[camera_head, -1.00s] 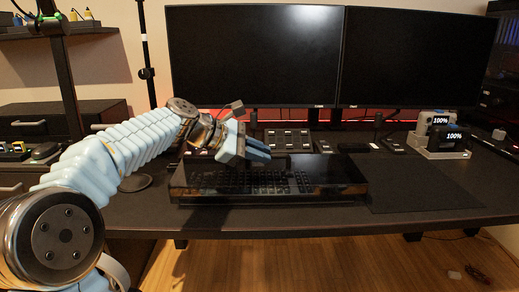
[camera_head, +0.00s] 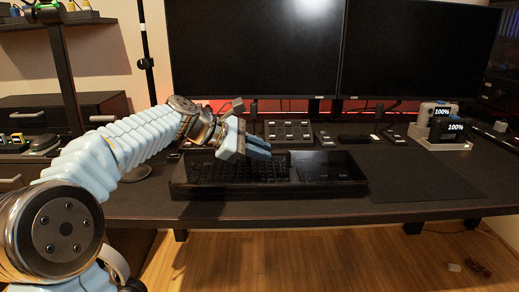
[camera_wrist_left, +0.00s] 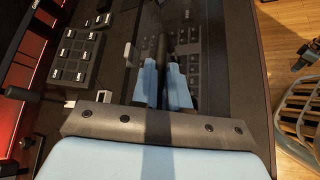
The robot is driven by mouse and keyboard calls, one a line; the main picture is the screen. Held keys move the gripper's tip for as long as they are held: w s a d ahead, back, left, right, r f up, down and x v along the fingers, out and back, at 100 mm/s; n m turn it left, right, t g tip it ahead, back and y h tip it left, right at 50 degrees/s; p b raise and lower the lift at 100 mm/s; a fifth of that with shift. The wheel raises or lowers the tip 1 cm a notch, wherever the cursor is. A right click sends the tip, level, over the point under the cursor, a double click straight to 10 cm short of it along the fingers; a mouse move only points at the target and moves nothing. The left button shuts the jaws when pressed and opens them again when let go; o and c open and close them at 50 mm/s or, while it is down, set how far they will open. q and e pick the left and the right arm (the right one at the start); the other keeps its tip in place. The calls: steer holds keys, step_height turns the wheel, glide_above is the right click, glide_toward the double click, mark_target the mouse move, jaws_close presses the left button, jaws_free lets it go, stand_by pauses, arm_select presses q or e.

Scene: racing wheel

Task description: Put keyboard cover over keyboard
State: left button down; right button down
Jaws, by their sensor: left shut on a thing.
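The keyboard cover (camera_head: 350,187) is a dark, glossy, see-through box on the desk in front of the monitors. The keyboard (camera_head: 225,172) shows dimly through it, and the cover appears to lie around and over it. Whether the cover's lower edge touches the desk all round, I cannot tell. My left gripper (camera_head: 262,149) is at the cover's top, near its back middle. In the left wrist view its fingers (camera_wrist_left: 164,85) are close together, shut on a dark narrow part of the cover; keys show beyond. My right gripper is out of view.
Two monitors (camera_head: 255,50) stand behind. A button panel (camera_head: 288,132) and small devices lie between them and the cover. A dark mat (camera_head: 425,182) is clear on the right. A white charging dock (camera_head: 436,142) stands at the back right.

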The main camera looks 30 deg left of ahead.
arm_select(q)
steer(key=shift+f, duration=0.2)
steer(key=c, duration=1.1)
jaws_free()
steer(key=shift+o, duration=0.2)
steer(key=p+v, duration=0.1)
steer(key=v, duration=1.3)
steer(key=shift+d, duration=0.1)
